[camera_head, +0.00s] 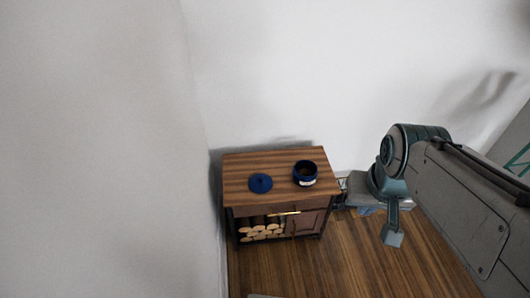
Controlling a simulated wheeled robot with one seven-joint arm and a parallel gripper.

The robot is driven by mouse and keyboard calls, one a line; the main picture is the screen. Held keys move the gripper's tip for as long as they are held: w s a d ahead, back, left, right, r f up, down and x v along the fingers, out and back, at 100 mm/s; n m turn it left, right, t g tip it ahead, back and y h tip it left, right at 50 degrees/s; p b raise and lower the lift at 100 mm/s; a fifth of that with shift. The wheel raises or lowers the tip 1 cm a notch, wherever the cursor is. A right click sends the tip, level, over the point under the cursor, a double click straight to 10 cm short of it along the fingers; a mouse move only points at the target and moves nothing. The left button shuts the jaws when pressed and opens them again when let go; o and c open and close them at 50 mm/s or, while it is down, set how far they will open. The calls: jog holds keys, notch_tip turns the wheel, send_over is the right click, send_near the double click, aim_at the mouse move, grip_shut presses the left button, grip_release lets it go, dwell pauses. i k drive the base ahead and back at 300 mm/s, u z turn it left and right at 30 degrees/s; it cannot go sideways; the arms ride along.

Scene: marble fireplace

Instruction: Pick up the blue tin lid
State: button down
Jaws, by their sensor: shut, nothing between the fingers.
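The blue tin lid (260,183) is a round, dark blue disc with a small raised middle. It lies flat on the left part of the wooden cabinet top (282,164). The blue tin (305,172) stands open to its right, with a dark inside and a pale label on its front; the two are apart. My gripper (392,237) hangs at the end of my arm over the floor, to the right of the cabinet and well away from the lid. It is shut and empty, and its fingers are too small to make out.
The small cabinet has a drawer, a brass-coloured handle (285,213) and cut logs (262,231) on an open shelf. White walls stand close on its left and behind it. Some low items (342,185) lie by the wall to its right, partly hidden. Wood floor (345,265) in front is clear.

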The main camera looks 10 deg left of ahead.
aim_at(259, 183)
jog(key=u, duration=0.2)
jog(key=i, duration=1.2)
jog(key=u, duration=0.35)
